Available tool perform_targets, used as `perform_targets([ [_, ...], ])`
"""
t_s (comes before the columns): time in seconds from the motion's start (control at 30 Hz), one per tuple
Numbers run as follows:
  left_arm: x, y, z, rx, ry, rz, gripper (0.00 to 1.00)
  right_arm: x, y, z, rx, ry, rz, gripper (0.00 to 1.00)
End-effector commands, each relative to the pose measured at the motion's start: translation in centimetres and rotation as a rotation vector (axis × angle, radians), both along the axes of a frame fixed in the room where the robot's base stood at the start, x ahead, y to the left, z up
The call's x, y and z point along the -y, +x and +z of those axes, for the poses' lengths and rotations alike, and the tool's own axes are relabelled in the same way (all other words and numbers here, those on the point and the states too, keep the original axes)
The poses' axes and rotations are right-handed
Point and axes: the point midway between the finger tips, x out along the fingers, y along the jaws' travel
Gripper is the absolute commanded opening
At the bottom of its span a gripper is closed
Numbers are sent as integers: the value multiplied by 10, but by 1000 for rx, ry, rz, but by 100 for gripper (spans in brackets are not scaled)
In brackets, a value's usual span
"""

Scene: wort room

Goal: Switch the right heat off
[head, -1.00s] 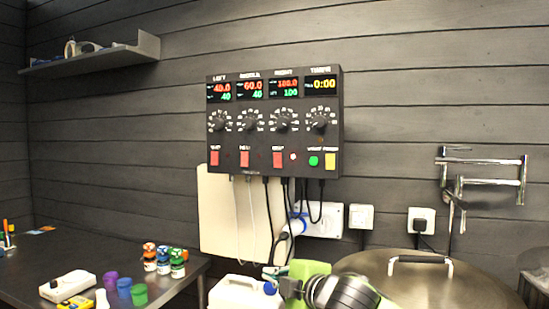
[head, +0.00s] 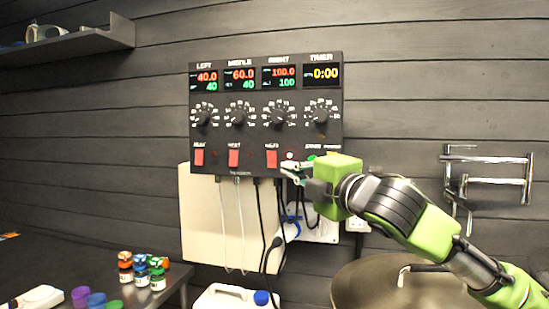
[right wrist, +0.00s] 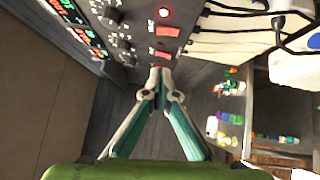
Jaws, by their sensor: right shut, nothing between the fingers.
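The dark control box (head: 258,128) hangs on the wall with a row of red heat switches under its knobs. The right heat switch (head: 271,158) is red, and the lamp beside it (head: 290,155) is lit. In the right wrist view the lit red lamp (right wrist: 164,12) shows at the top, with the right heat switch (right wrist: 167,31) just below it. My right gripper (head: 287,169) is shut and empty, just below and right of that switch; I cannot tell whether it touches the box. Its closed fingertips (right wrist: 160,72) show in the wrist view. My left gripper is not in view.
Black cables (head: 263,225) hang under the box in front of a pale panel (head: 212,225). The timer's green button is partly behind my gripper. A large kettle lid (head: 375,290) is at lower right, and a table with small jars (head: 157,280) at lower left.

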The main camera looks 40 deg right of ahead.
Motion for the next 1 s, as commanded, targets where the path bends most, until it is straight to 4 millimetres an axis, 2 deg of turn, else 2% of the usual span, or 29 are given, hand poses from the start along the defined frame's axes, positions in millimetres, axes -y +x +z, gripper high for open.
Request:
perform_targets([
  [0.1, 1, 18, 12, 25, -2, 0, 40, 0, 21, 5, -2, 6, 4, 0],
  [0.2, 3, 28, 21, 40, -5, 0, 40, 1, 42, 7, -3, 7, 4, 0],
  [0.47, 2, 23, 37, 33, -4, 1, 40, 9, 94, 11, -3, 3, -1, 0],
  [0.7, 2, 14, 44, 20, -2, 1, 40, 32, 112, 13, -2, 1, 1, 0],
  [1.0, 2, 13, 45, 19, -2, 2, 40, 36, 115, 12, -1, 0, 2, 0],
])
